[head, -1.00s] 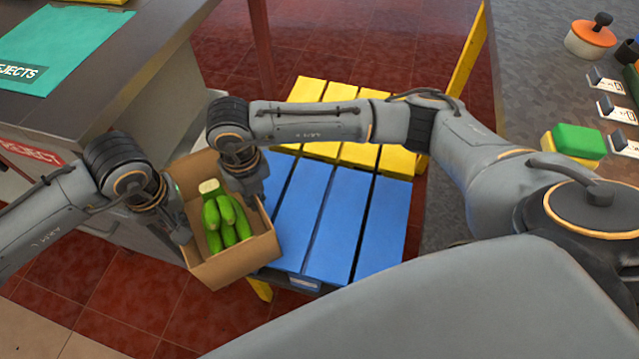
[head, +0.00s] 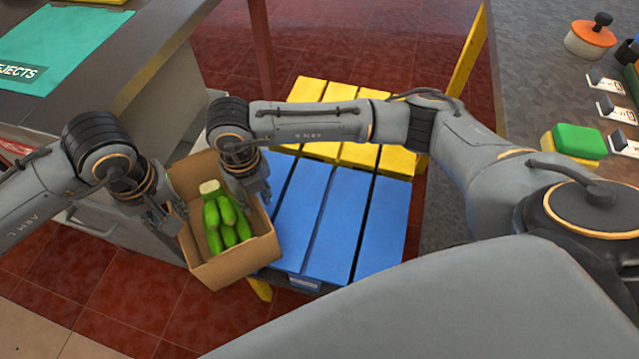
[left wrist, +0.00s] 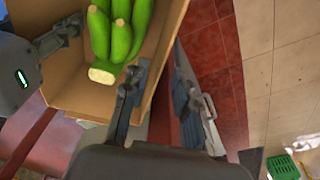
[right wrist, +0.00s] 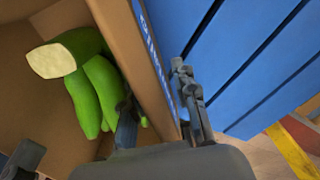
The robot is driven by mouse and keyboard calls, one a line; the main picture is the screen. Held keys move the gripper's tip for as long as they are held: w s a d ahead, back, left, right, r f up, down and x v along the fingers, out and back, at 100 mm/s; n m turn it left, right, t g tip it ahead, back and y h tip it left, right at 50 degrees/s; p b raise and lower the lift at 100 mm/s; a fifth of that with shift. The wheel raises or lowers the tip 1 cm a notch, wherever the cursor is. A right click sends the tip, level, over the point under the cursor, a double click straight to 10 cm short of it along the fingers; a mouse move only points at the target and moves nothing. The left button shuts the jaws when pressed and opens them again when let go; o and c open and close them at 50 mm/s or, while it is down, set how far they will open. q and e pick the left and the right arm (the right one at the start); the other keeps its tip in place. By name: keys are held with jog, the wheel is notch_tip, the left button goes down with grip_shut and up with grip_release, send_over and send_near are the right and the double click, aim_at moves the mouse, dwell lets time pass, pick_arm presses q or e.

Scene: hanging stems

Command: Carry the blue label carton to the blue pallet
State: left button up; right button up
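The brown carton (head: 245,262) holds several green fruits (head: 225,218) and overlaps the left end of the blue pallet (head: 335,225) in the head view. Whether its base rests on the slats is hidden. A blue label (right wrist: 148,38) shows on its outer wall in the right wrist view. My left gripper (head: 170,215) is open at the carton's left side, its fingers apart in the left wrist view (left wrist: 160,60). My right gripper (head: 254,192) is open, its fingers astride the wall beside the pallet; the right wrist view (right wrist: 152,85) shows one inside and one outside.
A yellow pallet (head: 335,95) lies behind the blue one. A dark counter with a green rejects mat (head: 60,45) stands at the left. The blue slats right of the carton are bare. A table at the right holds a green and yellow block (head: 577,142) and a pot (head: 590,38).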

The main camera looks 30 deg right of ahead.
pick_arm(q)
jog(key=r, duration=0.4)
jog(key=shift+s+d, duration=0.1)
jog(key=shift+s, duration=0.2)
pick_arm(e)
notch_tip(320, 180, up, 8)
dwell(0.5)
